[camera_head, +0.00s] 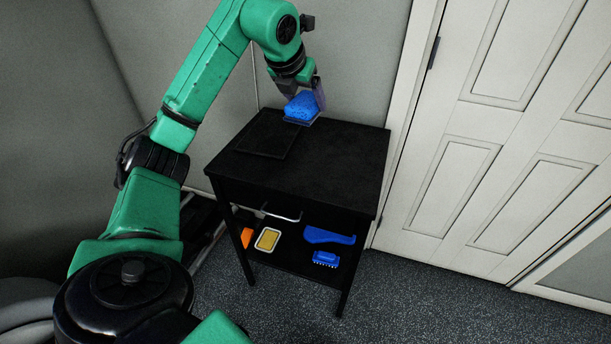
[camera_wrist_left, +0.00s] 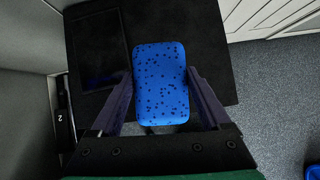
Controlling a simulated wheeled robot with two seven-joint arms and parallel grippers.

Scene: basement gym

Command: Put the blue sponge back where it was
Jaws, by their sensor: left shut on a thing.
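The blue sponge (camera_head: 301,107) is between the fingers of my left gripper (camera_head: 304,106), over the back part of the black table top. In the left wrist view the sponge (camera_wrist_left: 161,84) is a rounded block with dark speckles, and the fingers of my left gripper (camera_wrist_left: 158,98) close on its two long sides. Whether the sponge touches the table top I cannot tell. My right gripper is not in view.
The black table (camera_head: 340,158) has a dark flat tray or mat (camera_head: 268,135) on its left side. Its lower shelf holds a yellow sponge in a dish (camera_head: 267,239), an orange item (camera_head: 246,237), a blue brush (camera_head: 325,259) and a blue tool (camera_head: 329,236). The right of the top is clear.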

